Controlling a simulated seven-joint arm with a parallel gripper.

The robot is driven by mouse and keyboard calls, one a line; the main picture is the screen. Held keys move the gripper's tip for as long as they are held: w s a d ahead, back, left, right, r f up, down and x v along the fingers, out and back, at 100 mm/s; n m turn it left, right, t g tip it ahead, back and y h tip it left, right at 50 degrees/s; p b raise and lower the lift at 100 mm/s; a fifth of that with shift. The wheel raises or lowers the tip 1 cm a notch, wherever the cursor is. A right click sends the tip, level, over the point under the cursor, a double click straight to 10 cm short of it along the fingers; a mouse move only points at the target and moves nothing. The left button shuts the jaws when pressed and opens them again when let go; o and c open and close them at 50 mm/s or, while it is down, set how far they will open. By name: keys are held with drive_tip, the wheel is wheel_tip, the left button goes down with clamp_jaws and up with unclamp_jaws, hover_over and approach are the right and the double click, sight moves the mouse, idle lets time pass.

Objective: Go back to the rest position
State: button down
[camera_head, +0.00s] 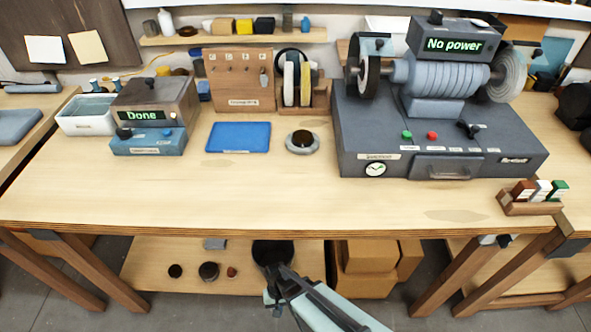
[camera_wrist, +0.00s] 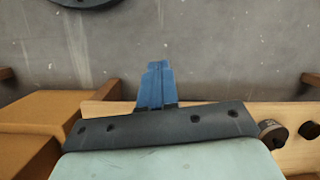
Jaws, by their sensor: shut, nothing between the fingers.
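My gripper (camera_wrist: 156,66) shows in the wrist view with its blue fingers pressed together and nothing between them. It hangs in free space, pointing at the grey concrete floor (camera_wrist: 200,45). In the head view my arm reaches in from the bottom edge, in front of the workbench (camera_head: 100,190) and below the level of its top. The fingers cannot be made out there.
On the bench stand a grey machine (camera_head: 440,140) reading "No power", a box (camera_head: 150,107) reading "Done", a blue mat (camera_head: 238,137) and a round grey part (camera_head: 302,142). The bench's front middle is clear.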

drive_tip(key=s+d+r+m+g, duration=0.1)
drive_tip(key=s+d, duration=0.5)
drive_tip(key=d, duration=0.6)
drive_tip(key=s+d+r+m+g, duration=0.1)
drive_tip(key=s+d+r, duration=0.3)
drive_tip(key=d, duration=0.8)
drive_tip(key=shift+s+g, duration=0.7)
drive_tip(key=shift+s, duration=0.2)
drive_tip(key=c, duration=1.8)
unclamp_jaws()
